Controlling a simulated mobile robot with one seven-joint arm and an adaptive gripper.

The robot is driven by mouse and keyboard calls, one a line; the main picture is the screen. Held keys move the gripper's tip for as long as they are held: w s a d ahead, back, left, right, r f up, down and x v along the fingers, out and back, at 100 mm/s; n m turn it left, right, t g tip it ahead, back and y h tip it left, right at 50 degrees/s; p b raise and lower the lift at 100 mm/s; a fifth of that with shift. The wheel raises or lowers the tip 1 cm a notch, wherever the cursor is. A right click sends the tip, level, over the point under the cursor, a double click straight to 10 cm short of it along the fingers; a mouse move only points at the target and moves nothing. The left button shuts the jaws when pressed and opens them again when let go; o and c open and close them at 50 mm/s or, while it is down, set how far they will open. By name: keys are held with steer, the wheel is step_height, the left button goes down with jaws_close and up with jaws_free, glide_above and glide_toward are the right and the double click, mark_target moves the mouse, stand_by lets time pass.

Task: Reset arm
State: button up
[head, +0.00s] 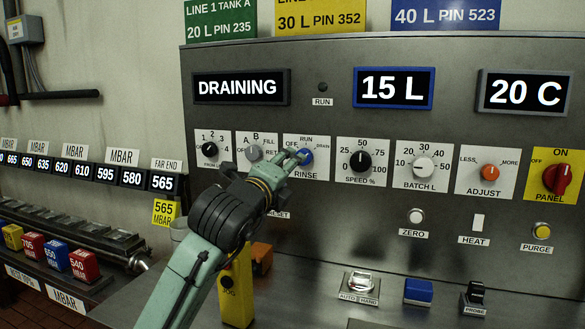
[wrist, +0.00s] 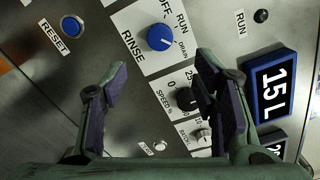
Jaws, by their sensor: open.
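My gripper (head: 294,157) is open and empty in front of the control panel, at the RINSE knob. The blue RINSE knob (head: 307,158) is partly covered by my fingers in the head view. In the wrist view my gripper (wrist: 162,70) has its two fingers spread wide, and the blue knob (wrist: 160,37) lies beyond the gap between them. No finger appears closed on it. The knob's white mark points toward DRAIN. My arm reaches up from the lower left in the head view.
The steel panel (head: 390,265) carries displays reading DRAINING (head: 238,87), 15 L (head: 394,88) and 20 C (head: 525,93). A SPEED knob (head: 360,160) sits right of RINSE. A blue RESET button (wrist: 72,26) is nearby. A yellow JOG pendant (head: 236,290) stands below my arm.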

steer(key=shift+s, duration=0.3)
